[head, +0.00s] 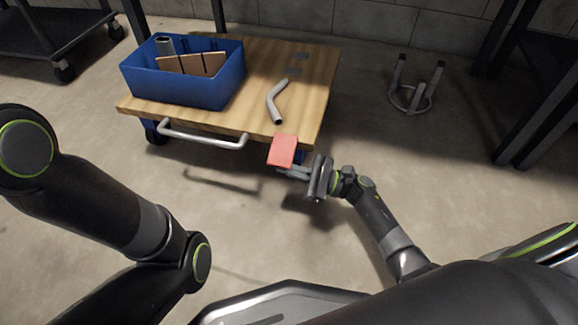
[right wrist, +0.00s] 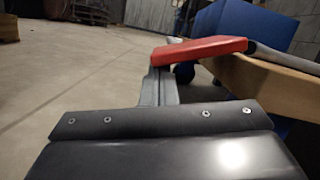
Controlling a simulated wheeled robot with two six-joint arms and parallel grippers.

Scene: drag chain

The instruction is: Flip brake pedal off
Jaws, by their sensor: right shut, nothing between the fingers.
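The red brake pedal (head: 282,150) sticks out from the near right edge of the wooden-topped cart (head: 225,115). It also shows in the right wrist view (right wrist: 200,49), as a red plate tilted a little in the picture, just beside the wooden edge. My right gripper (head: 284,170) is shut and empty, with its fingertips at the near edge of the pedal. In the right wrist view its fingers (right wrist: 159,85) reach up to the pedal's left end and seem to go under it; I cannot tell whether they touch. My left gripper is out of view.
A blue bin (head: 185,92) with brown boards and a grey cylinder stands on the cart. A bent grey pipe (head: 275,101) is on its top. A grey handle (head: 205,138) juts from the near side. A small metal stand (head: 410,98) is on the open floor at right.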

